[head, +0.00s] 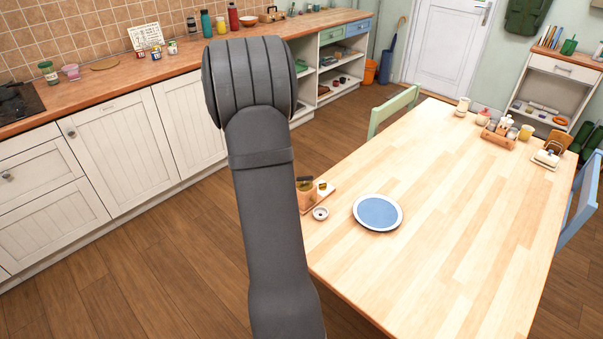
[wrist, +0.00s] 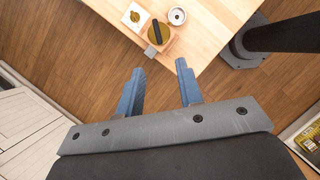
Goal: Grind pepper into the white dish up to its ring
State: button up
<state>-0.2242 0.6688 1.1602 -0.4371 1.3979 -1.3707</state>
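A small white dish (head: 320,213) stands on the near left part of the table, beside a wooden holder (head: 306,199); its inside is too small to read a level or ring. The dish also shows in the wrist view (wrist: 177,16) near the table edge. On the holder sits a round, dark-and-gold-topped item (wrist: 158,32) that may be the pepper grinder; I cannot tell for sure. A small white square piece (wrist: 135,15) with a gold centre is next to it. My gripper (wrist: 160,68) is open and empty, its blue fingers apart, short of the table edge. The head view hides it behind my arm.
A blue plate (head: 378,212) with a pale rim lies right of the dish. The wooden table (head: 440,245) is clear in its middle and front. A wooden caddy (head: 498,137) and jars stand at its far end. A green chair (head: 394,110) is at the left side.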

jog(key=shift+y, duration=0.3)
jog(key=x, duration=1.6)
jog(key=shift+w+d+f, duration=0.15)
jog(key=shift+w+d, duration=0.2)
grip_shut()
